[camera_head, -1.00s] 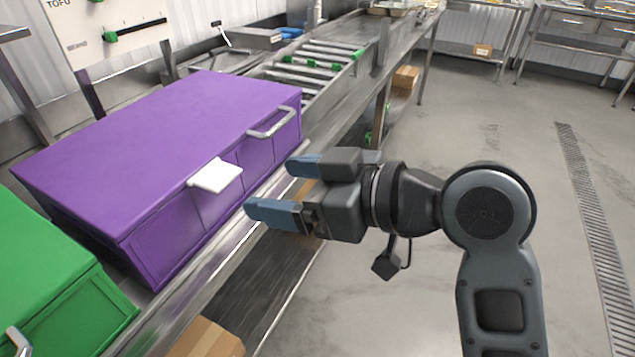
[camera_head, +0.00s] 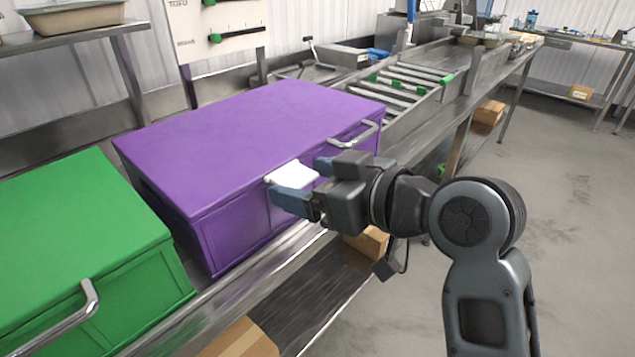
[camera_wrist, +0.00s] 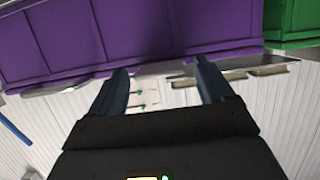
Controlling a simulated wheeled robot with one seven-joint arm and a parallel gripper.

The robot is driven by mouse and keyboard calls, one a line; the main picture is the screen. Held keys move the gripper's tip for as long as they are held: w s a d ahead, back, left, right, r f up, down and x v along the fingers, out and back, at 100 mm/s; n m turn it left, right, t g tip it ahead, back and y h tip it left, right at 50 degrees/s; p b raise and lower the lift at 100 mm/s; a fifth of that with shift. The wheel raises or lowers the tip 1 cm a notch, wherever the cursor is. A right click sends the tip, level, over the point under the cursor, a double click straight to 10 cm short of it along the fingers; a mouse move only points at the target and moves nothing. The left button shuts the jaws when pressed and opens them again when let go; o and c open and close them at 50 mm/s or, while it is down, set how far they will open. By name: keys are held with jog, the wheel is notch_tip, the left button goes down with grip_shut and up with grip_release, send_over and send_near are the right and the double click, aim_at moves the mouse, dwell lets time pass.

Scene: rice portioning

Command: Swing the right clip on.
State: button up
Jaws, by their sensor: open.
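The purple box (camera_head: 245,130) stands on the steel bench with its lid on. A white clip (camera_head: 292,173) sticks out from the top edge of its front, roughly level. My gripper (camera_head: 297,181) is open and empty, its blue fingers pointing at the box front. The near finger overlaps the clip's lower edge in the head view; I cannot tell whether they touch. In the wrist view, the open fingers reach toward the purple box (camera_wrist: 150,35), which appears upside down. I cannot make out the clip clearly there.
A metal handle (camera_head: 355,134) is on the purple box front, right of the clip. A green box (camera_head: 75,230) with its own handle stands to the left. A roller conveyor (camera_head: 400,85) lies beyond. The floor at right is clear.

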jog(key=shift+c, duration=0.3)
jog(key=c, duration=0.5)
jog(key=shift+f, duration=0.2)
